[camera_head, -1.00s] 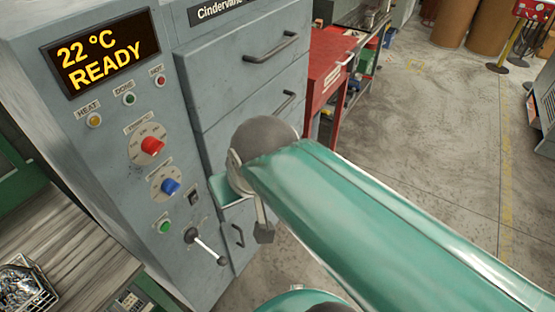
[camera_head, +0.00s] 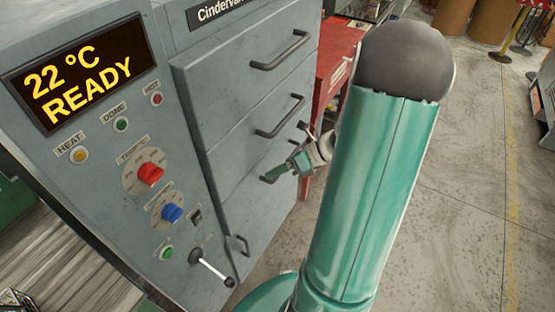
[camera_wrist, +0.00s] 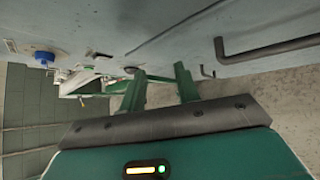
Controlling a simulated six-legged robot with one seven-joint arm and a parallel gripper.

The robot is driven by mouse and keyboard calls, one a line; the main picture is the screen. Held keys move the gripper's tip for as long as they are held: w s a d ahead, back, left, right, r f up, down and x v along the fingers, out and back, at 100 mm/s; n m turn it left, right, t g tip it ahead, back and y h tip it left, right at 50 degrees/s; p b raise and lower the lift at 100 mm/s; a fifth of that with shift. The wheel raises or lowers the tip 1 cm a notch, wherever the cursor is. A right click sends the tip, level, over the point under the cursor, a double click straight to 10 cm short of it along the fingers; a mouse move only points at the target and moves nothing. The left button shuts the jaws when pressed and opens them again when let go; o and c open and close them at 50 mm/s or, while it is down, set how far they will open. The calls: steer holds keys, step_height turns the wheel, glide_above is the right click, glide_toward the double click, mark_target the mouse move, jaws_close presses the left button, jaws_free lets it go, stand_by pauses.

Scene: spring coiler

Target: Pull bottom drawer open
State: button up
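The bottom drawer (camera_head: 262,232) is the lowest front of the grey cabinet and looks closed. Its small dark handle (camera_head: 239,246) sits near its left edge. My gripper (camera_head: 272,176) is up and to the right of that handle, in front of the third drawer's handle, which it partly covers; I cannot tell whether they touch. In the wrist view my two green fingers (camera_wrist: 160,88) are apart with nothing held between them. A small handle (camera_wrist: 207,72) shows just right of the fingers, and a larger handle (camera_wrist: 268,46) is nearer at the right.
Two upper drawer handles (camera_head: 280,118) stick out above my gripper. On the left, the control panel has a red knob (camera_head: 150,173), a blue knob (camera_head: 172,213) and a protruding lever (camera_head: 214,270). A red cabinet (camera_head: 334,60) stands behind. The floor (camera_head: 450,180) on the right is clear.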

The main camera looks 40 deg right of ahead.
steer(key=s+d+f+m+t+h, duration=0.45)
steer(key=d+f+m+t, duration=0.45)
steer(key=d+m, duration=0.6)
steer(key=shift+m+g+y, duration=0.25)
steer(key=shift+m+g, duration=0.35)
steer(key=shift+m, duration=0.1)
steer(key=x, duration=0.4)
steer(key=a+x, duration=0.1)
steer(key=x, duration=0.9)
steer(key=shift+s+a+f, duration=0.2)
steer(key=shift+s+f, duration=0.15)
steer(key=shift+c, duration=0.4)
jaws_close()
